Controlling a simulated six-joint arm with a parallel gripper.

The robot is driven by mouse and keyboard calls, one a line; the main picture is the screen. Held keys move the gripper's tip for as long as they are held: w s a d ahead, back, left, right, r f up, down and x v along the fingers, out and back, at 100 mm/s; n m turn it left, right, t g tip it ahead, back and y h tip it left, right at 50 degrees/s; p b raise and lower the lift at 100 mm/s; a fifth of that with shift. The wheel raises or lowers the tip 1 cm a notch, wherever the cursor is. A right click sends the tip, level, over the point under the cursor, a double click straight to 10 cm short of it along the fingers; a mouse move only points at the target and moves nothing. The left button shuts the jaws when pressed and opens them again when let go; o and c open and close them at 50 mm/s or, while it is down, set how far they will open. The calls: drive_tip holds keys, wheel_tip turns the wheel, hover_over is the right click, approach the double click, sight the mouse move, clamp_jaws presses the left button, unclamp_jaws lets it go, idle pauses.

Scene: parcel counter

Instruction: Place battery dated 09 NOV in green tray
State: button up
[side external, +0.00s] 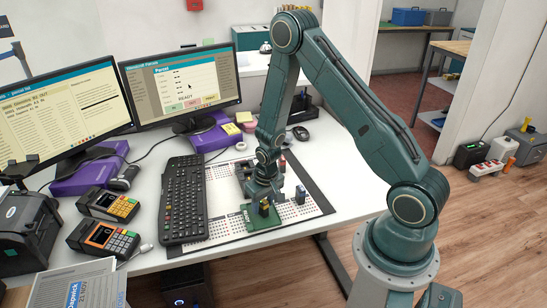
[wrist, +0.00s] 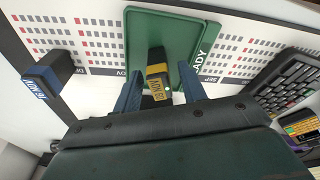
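A dark battery with a yellow label (wrist: 157,80) stands on the green tray (wrist: 185,32) in the wrist view. Its label shows NOV, but the day is hard to read. In the side view this battery (side external: 264,208) is upright on the green tray (side external: 262,223), below my gripper (side external: 263,196). In the wrist view my gripper (wrist: 159,70) is open, with one blue finger on each side of the battery and a visible gap to each. A second battery with a blue label (wrist: 38,88) stands apart from the tray, and also shows in the side view (side external: 300,194).
The tray lies on a printed calendar mat (side external: 222,190) with rows of small marks. A red-topped item (side external: 282,163) stands behind my gripper. A keyboard (side external: 184,198) and card terminals (side external: 108,205) lie to the left, with two monitors (side external: 183,83) behind.

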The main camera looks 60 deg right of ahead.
drive_tip(key=shift+r, duration=0.15)
wheel_tip(320, 180, up, 12)
drive_tip(key=s, duration=0.1)
drive_tip(key=shift+s+a, duration=0.35)
idle(0.6)
idle(0.6)
wheel_tip(320, 180, up, 16)
drive_tip(key=n+t, duration=0.2)
hover_over(267, 217)
drive_tip(key=s+a, duration=0.6)
drive_tip(key=s+a+r+n+t, duration=0.1)
drive_tip(key=s+a+r, duration=0.1)
drive_tip(key=s+r, duration=0.2)
drive_tip(key=s+a+r+n+t, duration=0.1)
drive_tip(key=s+r, duration=0.3)
drive_tip(key=s, duration=0.4)
drive_tip(key=shift+s+a+y, duration=0.2)
drive_tip(key=shift+a+y, duration=0.1)
drive_tip(key=shift+a, duration=0.45)
